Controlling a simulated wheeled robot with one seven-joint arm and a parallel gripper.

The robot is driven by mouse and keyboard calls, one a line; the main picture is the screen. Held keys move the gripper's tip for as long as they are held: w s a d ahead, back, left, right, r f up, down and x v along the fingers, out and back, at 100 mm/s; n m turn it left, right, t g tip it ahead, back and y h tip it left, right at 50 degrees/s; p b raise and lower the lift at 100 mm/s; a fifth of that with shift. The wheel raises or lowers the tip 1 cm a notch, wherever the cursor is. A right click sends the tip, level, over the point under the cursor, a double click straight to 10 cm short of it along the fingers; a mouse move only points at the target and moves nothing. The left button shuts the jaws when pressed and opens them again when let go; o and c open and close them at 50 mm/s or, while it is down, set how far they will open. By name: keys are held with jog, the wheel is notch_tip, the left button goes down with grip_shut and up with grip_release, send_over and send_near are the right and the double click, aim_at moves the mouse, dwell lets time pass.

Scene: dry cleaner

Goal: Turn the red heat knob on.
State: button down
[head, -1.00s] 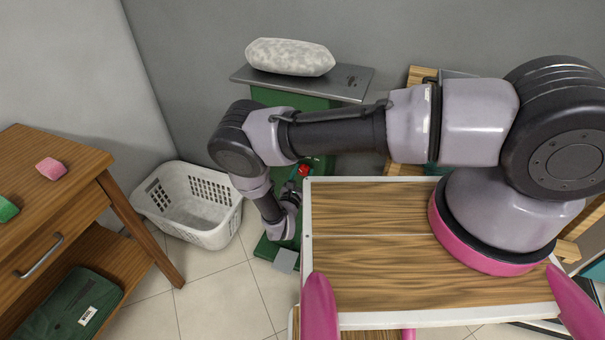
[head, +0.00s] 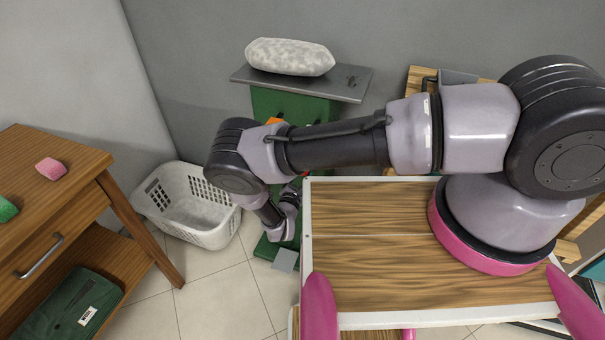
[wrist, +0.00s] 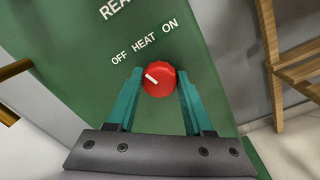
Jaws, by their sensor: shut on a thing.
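The red heat knob (wrist: 159,79) sits on a green panel (wrist: 90,55) in the wrist view, below the white words OFF, HEAT and ON. Its white mark points up and left, toward the OFF side. My gripper (wrist: 160,76) has one teal finger on each side of the knob and is shut on it. In the head view only a sliver of red shows beside my arm, and my fingertips are hidden. The green machine (head: 290,105) stands by the back wall, partly behind my arm.
A pale padded roll (head: 290,57) lies on the machine's grey top plate (head: 345,85). A white laundry basket (head: 195,207) stands left of my arm. A wooden table (head: 60,185) is at the far left. Wooden framing (wrist: 297,65) stands right of the panel.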

jog(key=m+h, duration=0.1)
jog(key=m, duration=1.2)
jog(key=shift+f, duration=0.2)
dwell(0.4)
jog(key=shift+c, duration=1.4)
grip_release()
jog(key=v, duration=1)
jog(key=shift+s, duration=0.4)
jog(key=shift+a, duration=0.15)
